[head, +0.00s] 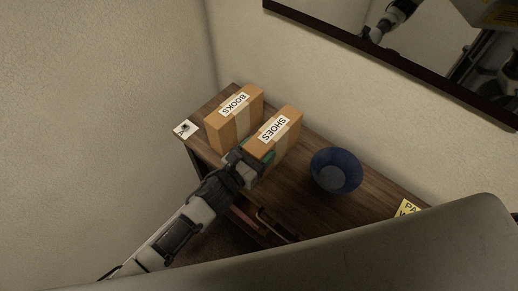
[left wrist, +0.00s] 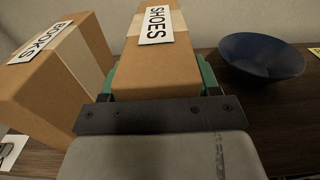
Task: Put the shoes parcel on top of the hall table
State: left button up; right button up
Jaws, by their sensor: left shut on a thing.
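The shoes parcel (head: 281,133) is a brown box with tan tape and a white SHOES label, at the hall table's back middle-left. It also fills the upper middle of the left wrist view (left wrist: 158,70). My left gripper (head: 254,160) is shut on its near end, with green fingers on both sides. The hall table (head: 347,209) is dark wood and stands along the wall. The parcel is at or just above its top; I cannot tell if it touches. My right gripper is not in view.
The books parcel (head: 232,123) stands close to the left of the shoes parcel. A dark blue bowl (head: 336,171) is to the right. A white card (head: 185,129) lies at the left corner and a yellow note (head: 409,208) at the right. A mirror (head: 440,50) hangs above.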

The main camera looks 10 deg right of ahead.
pick_arm(q)
jog(key=shift+f, duration=0.1)
jog(key=o, duration=1.2)
jog(key=shift+o, duration=0.2)
